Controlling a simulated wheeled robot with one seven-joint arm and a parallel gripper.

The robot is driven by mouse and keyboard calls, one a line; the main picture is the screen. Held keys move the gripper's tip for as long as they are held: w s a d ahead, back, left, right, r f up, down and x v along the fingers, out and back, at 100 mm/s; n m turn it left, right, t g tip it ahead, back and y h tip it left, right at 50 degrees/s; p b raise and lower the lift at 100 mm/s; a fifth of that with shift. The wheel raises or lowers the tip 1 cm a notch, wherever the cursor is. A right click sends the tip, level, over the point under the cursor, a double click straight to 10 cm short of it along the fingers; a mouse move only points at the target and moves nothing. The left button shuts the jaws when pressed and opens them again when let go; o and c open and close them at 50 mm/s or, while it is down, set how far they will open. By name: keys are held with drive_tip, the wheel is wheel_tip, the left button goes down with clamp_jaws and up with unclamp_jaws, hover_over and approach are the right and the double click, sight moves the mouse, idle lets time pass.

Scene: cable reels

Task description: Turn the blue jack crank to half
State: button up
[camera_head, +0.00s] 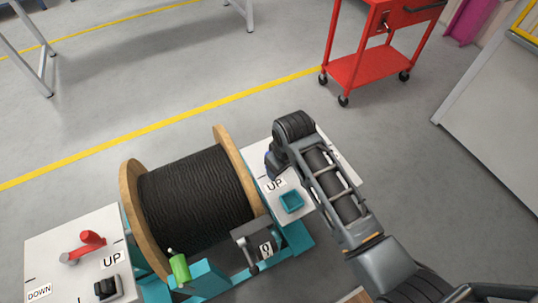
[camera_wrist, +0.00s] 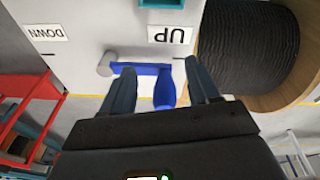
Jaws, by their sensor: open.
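The blue jack crank (camera_wrist: 164,92) shows in the wrist view on a white panel (camera_wrist: 85,25). Its arm runs right from a grey hub (camera_wrist: 106,64), and its blue grip points toward the camera at the UP-label end. The UP label (camera_wrist: 170,34) is just above the grip; the DOWN label (camera_wrist: 45,32) is far left. My gripper (camera_wrist: 160,68) is open, one finger on each side of the grip in the picture, the right finger farther from it. I see no clear contact. In the head view my arm hides most of this crank; the UP label (camera_head: 274,185) shows beside it.
A wooden reel of black cable (camera_head: 195,200) stands left of my arm. A red crank (camera_head: 84,247) is on the far-left panel. A teal block (camera_head: 291,201), a green handle (camera_head: 179,267) and a grey crank (camera_head: 250,250) are near. A red cart (camera_head: 358,70) stands behind on open floor.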

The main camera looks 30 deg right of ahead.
drive_tip(key=w+r, duration=0.2)
drive_tip(key=w+r+g, duration=0.1)
drive_tip(key=r, duration=0.1)
drive_tip(key=w+a+r+g, duration=0.1)
drive_tip(key=w, duration=0.1)
drive_tip(key=shift+w+r, duration=0.35)
drive_tip(key=shift+r, duration=0.05)
drive_tip(key=shift+f, duration=3.8)
drive_tip(key=shift+c, duration=0.2)
clamp_jaws()
